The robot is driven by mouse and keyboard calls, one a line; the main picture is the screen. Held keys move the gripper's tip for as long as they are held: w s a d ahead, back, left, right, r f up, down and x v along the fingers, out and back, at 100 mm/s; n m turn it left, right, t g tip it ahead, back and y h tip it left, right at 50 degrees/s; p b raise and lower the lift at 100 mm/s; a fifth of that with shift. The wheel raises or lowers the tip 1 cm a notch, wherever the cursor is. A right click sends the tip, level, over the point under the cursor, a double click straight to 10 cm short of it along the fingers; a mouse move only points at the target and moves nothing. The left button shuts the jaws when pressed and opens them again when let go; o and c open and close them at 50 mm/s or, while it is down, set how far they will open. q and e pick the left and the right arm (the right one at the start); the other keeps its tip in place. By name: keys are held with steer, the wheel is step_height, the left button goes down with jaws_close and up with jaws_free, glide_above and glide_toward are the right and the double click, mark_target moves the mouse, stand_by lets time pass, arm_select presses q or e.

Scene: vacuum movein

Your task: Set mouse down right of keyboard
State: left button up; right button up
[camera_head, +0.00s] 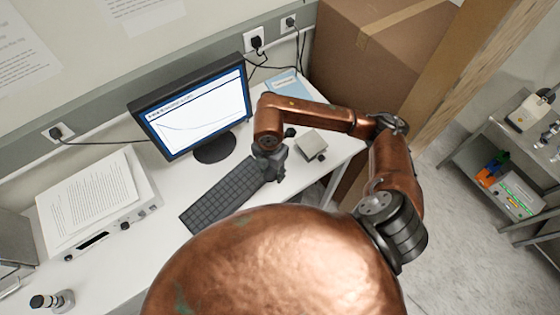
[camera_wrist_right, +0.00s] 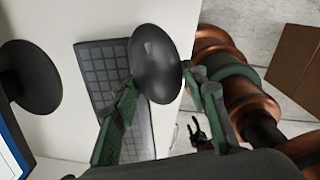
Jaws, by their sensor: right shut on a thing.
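The black mouse (camera_wrist_right: 158,62) sits between the fingers of my right gripper (camera_wrist_right: 161,82) in the right wrist view. The gripper is shut on it. In the wrist view the mouse overlaps part of the dark keyboard (camera_wrist_right: 104,70); how high it is above the desk I cannot tell. In the head view the keyboard (camera_head: 222,196) lies slanted on the white desk, and my right gripper (camera_head: 272,166) is at its far right end. The mouse cannot be made out there. My left gripper is not in view.
A monitor (camera_head: 195,105) stands behind the keyboard. A small beige box (camera_head: 311,145) and a blue booklet (camera_head: 288,86) lie on the desk's right part. A white device with papers (camera_head: 95,205) is at left. Bare desk shows between the keyboard and the right edge.

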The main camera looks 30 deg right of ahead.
steer(key=w+d, duration=0.1)
steer(key=w+d+f, duration=0.1)
steer(key=w+d+p, duration=0.1)
steer(key=shift+d+f, duration=0.2)
steer(key=shift+f, duration=0.15)
steer(key=w+d+f, duration=0.1)
steer(key=f, duration=0.1)
steer(key=w+d+f+p, duration=0.1)
steer(key=f, duration=0.1)
steer(key=w+d+f, duration=0.1)
steer(key=f, duration=0.1)
steer(key=shift+w+d, duration=0.25)
steer(key=shift+w+d+f+p, duration=0.1)
steer(key=shift+d+f+p, duration=0.05)
steer(key=shift+f+p, duration=0.2)
step_height(320, 180, down, 2)
steer(key=shift+f+p, duration=0.1)
steer(key=shift+p, duration=0.5)
steer(key=shift+f, duration=0.2)
steer(key=shift+f, duration=0.15)
